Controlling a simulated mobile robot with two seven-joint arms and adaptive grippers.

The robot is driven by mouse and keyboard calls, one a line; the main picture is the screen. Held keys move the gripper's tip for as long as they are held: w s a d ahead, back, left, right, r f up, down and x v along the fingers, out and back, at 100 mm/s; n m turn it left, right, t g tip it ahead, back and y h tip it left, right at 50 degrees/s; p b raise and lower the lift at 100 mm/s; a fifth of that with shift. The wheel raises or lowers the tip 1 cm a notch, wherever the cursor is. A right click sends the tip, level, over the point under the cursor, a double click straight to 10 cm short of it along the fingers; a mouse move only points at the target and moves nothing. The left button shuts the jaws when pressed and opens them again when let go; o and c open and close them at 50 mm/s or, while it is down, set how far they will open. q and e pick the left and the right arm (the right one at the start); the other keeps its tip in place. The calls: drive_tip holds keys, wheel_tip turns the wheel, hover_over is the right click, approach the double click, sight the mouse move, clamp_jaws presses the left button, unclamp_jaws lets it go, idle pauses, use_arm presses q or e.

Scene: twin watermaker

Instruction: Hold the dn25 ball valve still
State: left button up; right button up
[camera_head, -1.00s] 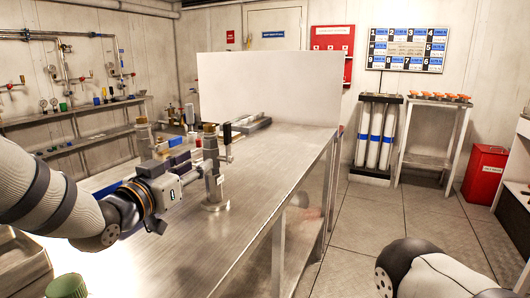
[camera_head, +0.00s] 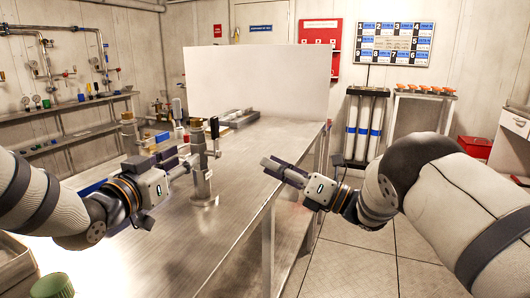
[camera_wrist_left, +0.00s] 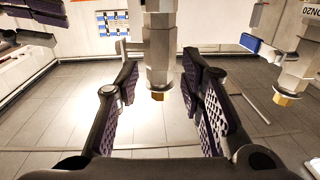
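An upright metal valve (camera_head: 201,160), which I take to be the dn25 ball valve, stands on the steel bench with a brass top and a dark lever (camera_head: 214,128). My left gripper (camera_head: 190,163) is beside it, fingers pointing at its body. In the left wrist view the two dark padded fingers of the left gripper (camera_wrist_left: 158,88) are apart, with the metal valve (camera_wrist_left: 158,50) between them; gaps show on both sides. My right gripper (camera_head: 268,166) is over the bench's right edge, pointing left toward the valve and apart from it. Its finger gap is unclear.
A second brass-topped fitting (camera_head: 128,135) stands behind my left gripper. A white panel (camera_head: 255,82) rises at the bench's far end. A green cap (camera_head: 55,285) is at the lower left. The bench surface (camera_head: 190,245) in front of the valve is clear.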

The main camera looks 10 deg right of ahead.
sight(194, 152)
use_arm(q)
drive_tip(key=shift+w+d, duration=0.1)
drive_tip(key=shift+w, duration=0.05)
drive_tip(key=x, duration=0.7)
drive_tip(key=shift+w, duration=0.1)
use_arm(e)
wheel_tip(194, 152, up, 6)
drive_tip(key=s+a+n+g+y, duration=0.1)
drive_tip(key=a+n+g+y, duration=0.1)
drive_tip(key=n, duration=0.4)
drive_tip(key=shift+s+a+g+y, duration=0.25)
drive_tip(key=shift+a+g+y, duration=0.15)
drive_tip(key=shift+g+y, duration=0.25)
use_arm(q)
drive_tip(key=shift+c, duration=0.2)
clamp_jaws()
drive_tip(key=shift+o, duration=1.5)
unclamp_jaws()
